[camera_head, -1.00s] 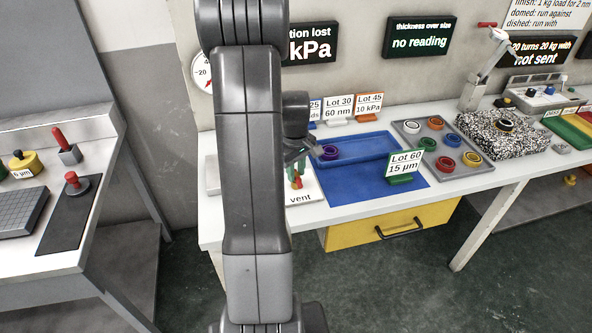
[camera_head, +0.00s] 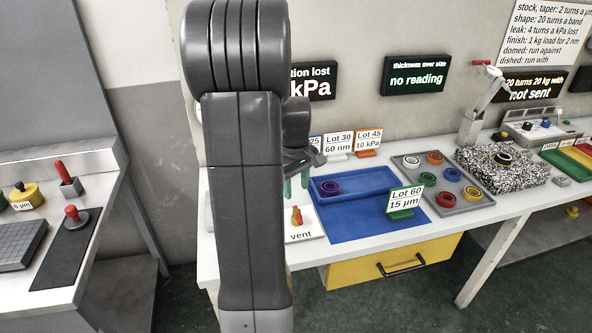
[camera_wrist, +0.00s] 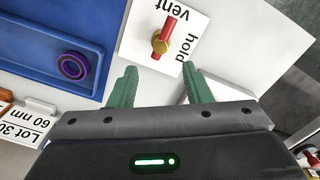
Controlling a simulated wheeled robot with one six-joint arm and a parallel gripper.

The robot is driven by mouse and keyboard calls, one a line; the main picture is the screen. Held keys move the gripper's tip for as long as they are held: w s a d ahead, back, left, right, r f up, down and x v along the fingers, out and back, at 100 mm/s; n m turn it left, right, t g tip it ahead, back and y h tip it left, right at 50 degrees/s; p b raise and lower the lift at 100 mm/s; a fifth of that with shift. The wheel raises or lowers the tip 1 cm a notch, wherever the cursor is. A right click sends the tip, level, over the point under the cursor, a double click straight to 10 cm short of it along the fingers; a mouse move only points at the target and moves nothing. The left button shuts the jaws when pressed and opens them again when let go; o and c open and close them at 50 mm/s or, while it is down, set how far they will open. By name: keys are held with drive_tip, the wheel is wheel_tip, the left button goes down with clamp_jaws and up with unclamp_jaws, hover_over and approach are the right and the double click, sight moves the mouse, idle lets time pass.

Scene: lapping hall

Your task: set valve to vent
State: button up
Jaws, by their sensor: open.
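The valve (camera_head: 297,217) stands on a white plate (camera_wrist: 134,45) on the bench, with a brass body and a red bar handle. In the wrist view the red handle (camera_wrist: 168,30) slants up toward the printed word "vent"; the word "hold" is to its right. In the head view "vent" is on the near side of the plate, and the handle's direction is hard to tell. My gripper (camera_wrist: 162,86) is open and empty, its two green fingers apart. In the head view my gripper (camera_head: 295,186) is above and behind the valve. My arm hides the plate's left part.
A blue tray (camera_head: 343,195) with a purple ring (camera_head: 330,188) is right of the valve. The Lot 60 card (camera_head: 405,200) and a grey tray of coloured rings (camera_head: 466,208) are further right. Lot cards (camera_head: 368,141) stand behind. A wall display (camera_head: 416,75) reads "no reading".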

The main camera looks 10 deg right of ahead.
wheel_tip(320, 180, up, 6)
hover_over(297, 210)
drive_tip(key=shift+s+a+f, duration=0.1)
drive_tip(key=shift+a+f, duration=0.05)
wheel_tip(297, 210, down, 14)
drive_tip(key=shift+r, duration=0.1)
idle(0.7)
